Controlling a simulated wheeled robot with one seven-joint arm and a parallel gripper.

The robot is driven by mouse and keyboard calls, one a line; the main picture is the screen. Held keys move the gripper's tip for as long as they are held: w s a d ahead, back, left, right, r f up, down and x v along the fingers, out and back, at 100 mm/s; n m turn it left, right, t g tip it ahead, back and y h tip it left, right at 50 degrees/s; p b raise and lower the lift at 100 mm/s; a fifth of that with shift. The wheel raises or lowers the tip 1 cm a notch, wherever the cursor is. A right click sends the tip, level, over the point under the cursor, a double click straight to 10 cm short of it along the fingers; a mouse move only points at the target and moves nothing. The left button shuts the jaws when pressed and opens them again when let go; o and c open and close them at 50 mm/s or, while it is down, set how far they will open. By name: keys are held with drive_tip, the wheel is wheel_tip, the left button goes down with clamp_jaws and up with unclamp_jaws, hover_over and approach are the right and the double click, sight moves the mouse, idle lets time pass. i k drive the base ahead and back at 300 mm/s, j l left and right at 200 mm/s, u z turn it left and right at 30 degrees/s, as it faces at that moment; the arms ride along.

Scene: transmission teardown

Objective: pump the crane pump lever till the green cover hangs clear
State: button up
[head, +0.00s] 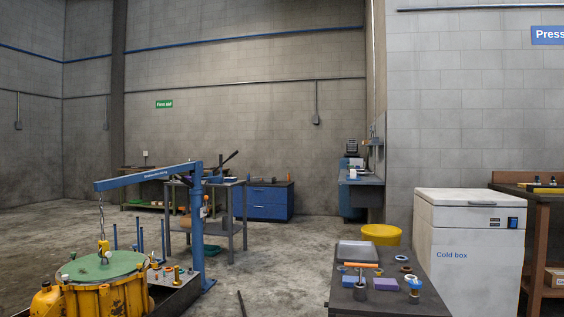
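The green cover (88,268) is a round plate at the lower left. It appears to lie on the yellow transmission housing (103,298), with no clear gap showing between them. A yellow hook (104,246) on a chain (101,215) hangs from the blue crane boom (145,178) to the middle of the cover. The blue crane mast (197,235) stands to the right of the housing. A small orange-tipped part (206,198) shows at the mast; I cannot tell whether it is the pump lever. My gripper is not in view.
A dark bench (405,304) with small parts stands at the lower right, beside a white cold box (467,265) and yellow tub (381,234). A grey table (232,228) is behind the mast. A dark rod (241,303) shows at the bottom. Floor between mast and bench looks mostly open.

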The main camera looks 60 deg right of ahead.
sight(230, 157)
drive_tip(key=z, duration=1.6)
